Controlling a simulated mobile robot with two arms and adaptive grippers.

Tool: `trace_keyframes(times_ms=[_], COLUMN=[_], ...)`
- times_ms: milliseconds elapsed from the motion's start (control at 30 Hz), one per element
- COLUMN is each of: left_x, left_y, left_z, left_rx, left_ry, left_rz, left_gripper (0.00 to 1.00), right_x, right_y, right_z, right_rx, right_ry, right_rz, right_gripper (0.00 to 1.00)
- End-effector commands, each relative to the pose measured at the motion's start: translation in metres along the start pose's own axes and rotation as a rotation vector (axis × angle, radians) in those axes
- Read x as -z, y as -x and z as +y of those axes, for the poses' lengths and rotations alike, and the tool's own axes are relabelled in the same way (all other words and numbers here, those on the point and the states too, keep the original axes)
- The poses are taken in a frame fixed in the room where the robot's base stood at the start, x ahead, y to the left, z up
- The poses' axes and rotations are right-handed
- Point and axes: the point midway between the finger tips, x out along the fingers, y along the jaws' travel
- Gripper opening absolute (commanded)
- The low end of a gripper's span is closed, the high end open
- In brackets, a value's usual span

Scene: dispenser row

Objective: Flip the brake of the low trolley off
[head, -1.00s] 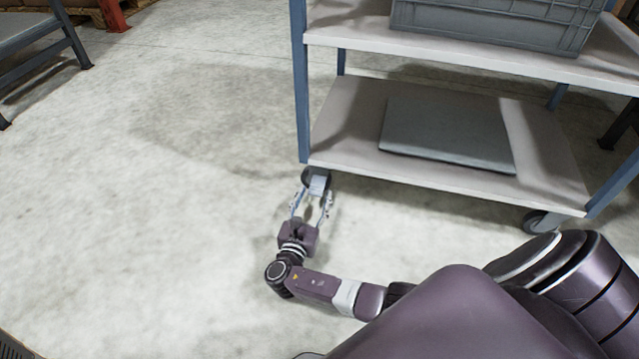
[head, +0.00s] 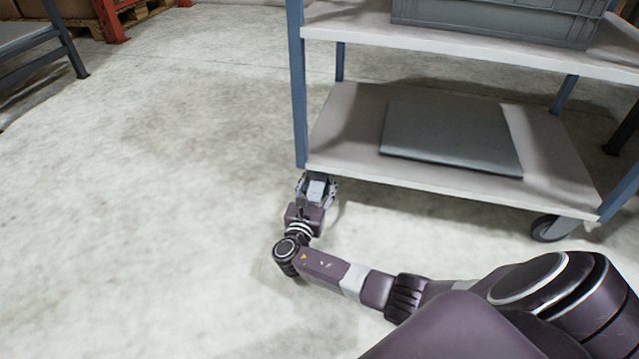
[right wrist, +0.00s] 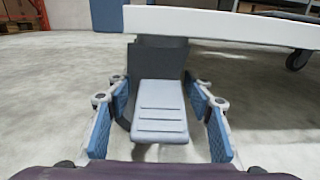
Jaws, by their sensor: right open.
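The low trolley (head: 345,125) has blue posts and two pale shelves. Its brake pedal (right wrist: 161,108) is a light grey ribbed plate on the near left caster, sloping down toward me in the right wrist view. The dark caster wheel is mostly hidden behind it. In the head view the pedal (head: 317,189) sits just below the trolley's corner. My right gripper (head: 317,192) is low at the floor, open, with one finger on each side of the pedal. The right wrist view shows gaps between the fingers (right wrist: 161,118) and the pedal. My left gripper is out of view.
A grey crate (head: 495,20) stands on the upper shelf and a flat grey panel (head: 450,138) lies on the lower one. Another caster (head: 552,228) is at the right. The floor to the left is clear, up to a dark-legged table (head: 30,45).

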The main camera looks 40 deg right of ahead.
Motion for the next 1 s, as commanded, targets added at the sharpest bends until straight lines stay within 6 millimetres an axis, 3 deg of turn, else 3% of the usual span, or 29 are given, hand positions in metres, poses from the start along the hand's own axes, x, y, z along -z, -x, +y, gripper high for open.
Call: trace_keyframes(times_ms=[100, 500, 1000], left_x=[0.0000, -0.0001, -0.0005], left_y=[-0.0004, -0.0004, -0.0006], left_z=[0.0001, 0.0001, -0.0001], left_rx=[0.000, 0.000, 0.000], left_ry=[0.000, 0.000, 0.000], left_rz=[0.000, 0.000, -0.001], left_gripper=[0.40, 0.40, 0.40], right_x=[-0.0003, 0.0002, 0.0004], right_y=[0.0001, 0.0005, 0.0009], right_z=[-0.0001, -0.0003, -0.0003], right_rx=[0.000, 0.001, 0.001], right_ry=[0.000, 0.000, 0.000], right_rz=[0.000, 0.000, 0.001], right_gripper=[0.47, 0.03, 0.00])
